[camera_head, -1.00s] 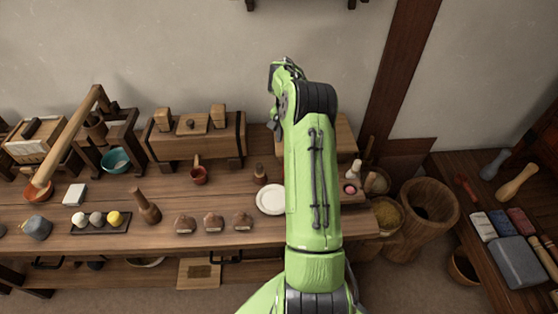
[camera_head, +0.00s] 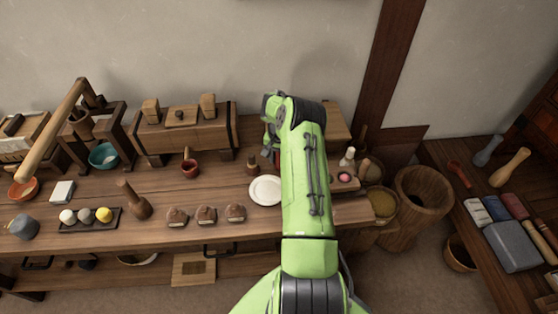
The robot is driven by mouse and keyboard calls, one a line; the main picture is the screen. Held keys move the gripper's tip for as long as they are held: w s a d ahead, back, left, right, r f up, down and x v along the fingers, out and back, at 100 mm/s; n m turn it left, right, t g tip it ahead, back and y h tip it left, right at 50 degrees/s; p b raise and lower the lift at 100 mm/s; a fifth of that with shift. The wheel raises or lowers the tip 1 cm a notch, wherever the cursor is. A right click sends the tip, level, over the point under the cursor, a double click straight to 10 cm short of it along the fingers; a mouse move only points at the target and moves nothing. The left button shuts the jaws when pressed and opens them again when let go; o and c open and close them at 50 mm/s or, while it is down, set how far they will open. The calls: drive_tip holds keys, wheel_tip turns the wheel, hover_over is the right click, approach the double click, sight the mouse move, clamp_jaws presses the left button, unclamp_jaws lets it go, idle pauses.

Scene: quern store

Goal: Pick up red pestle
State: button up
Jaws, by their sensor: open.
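A red pestle (camera_head: 457,173) lies on the dark wooden table at the right, beside a blue-grey pestle (camera_head: 488,150) and a tan pestle (camera_head: 510,168). My green arm reaches up over the long bench in the middle. My gripper (camera_head: 267,151) shows only as a small dark part at the far end of the arm, above the bench behind the white plate. It is open and well to the left of the red pestle. Most of it is hidden by the arm.
The right table (camera_head: 478,254) also bears coloured blocks and a large grey block (camera_head: 513,247). A wooden mortar (camera_head: 422,200) and a basket of grain (camera_head: 383,203) stand between bench and table. The white plate (camera_head: 265,191) and several tools crowd the bench.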

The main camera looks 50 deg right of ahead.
drive_tip(key=c, duration=0.7)
drive_tip(key=shift+r, duration=0.1)
